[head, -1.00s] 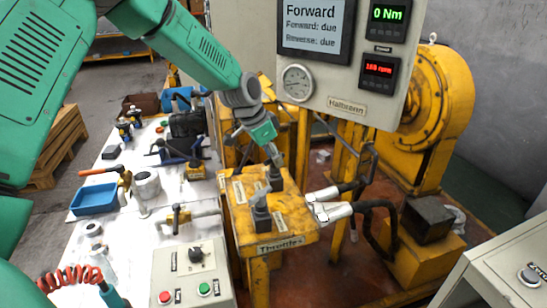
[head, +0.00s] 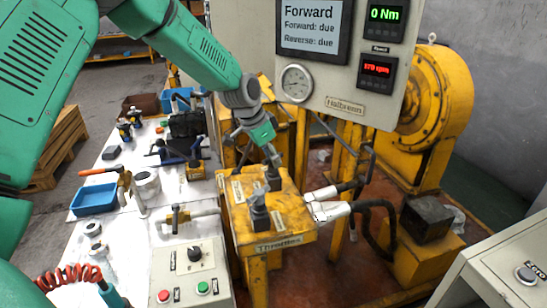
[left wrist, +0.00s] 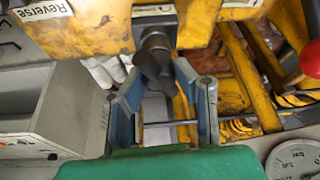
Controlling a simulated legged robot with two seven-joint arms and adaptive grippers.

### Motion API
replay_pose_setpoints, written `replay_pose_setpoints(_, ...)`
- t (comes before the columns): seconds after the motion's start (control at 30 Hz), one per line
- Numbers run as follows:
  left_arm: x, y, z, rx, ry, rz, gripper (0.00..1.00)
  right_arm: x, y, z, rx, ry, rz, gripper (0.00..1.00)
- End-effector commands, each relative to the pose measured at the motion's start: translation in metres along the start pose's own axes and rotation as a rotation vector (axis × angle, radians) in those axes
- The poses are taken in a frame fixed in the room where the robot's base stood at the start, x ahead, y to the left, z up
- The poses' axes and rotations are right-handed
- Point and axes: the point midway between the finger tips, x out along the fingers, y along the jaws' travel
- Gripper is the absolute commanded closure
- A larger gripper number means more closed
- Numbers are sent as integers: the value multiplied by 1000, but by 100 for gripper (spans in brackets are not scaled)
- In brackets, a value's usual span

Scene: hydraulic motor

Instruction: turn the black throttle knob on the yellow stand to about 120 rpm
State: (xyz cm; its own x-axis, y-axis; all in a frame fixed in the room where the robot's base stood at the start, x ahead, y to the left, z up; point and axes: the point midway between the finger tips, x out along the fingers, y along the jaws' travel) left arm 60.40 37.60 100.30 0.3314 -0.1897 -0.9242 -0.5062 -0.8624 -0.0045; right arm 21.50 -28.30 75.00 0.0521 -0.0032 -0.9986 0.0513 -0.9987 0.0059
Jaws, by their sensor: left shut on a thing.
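The yellow stand (head: 290,232) labelled Throttles carries two black knobs. My left gripper (head: 274,163) points down at the far black knob (head: 273,182), shut on it. In the left wrist view the two blue-grey fingers (left wrist: 160,78) lie on either side of the dark knob (left wrist: 154,45); exact contact is hard to see. The near black knob (head: 260,213) stands free. The red rpm display (head: 377,70) on the panel reads about 170, blurred. My right gripper is not in view.
A grey panel (head: 345,106) with a gauge (head: 297,83) hangs behind the stand. White-and-black hose fittings (head: 328,211) stick out right of it. A control box (head: 192,272) and a white table with tools and a blue tray (head: 94,200) lie left.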

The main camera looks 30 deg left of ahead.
Motion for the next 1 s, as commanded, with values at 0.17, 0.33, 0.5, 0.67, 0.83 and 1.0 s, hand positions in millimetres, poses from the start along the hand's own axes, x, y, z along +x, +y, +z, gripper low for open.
replay_pose_setpoints(0.17, 3, 2, 2, 0, -5, 5, 100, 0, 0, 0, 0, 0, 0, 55)
replay_pose_setpoints(0.33, 3, 2, 2, -1, -6, 6, 100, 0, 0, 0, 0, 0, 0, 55)
replay_pose_setpoints(0.5, 3, 2, 3, -1, -6, 6, 100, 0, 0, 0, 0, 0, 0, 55)
replay_pose_setpoints(0.67, 3, 2, 2, 0, -6, 6, 56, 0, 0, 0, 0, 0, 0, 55)
replay_pose_setpoints(0.83, 1, 2, 2, 0, -2, 4, 56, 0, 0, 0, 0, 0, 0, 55)
replay_pose_setpoints(1.0, -4, 3, 1, 1, 0, 3, 56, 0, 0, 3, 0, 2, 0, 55)
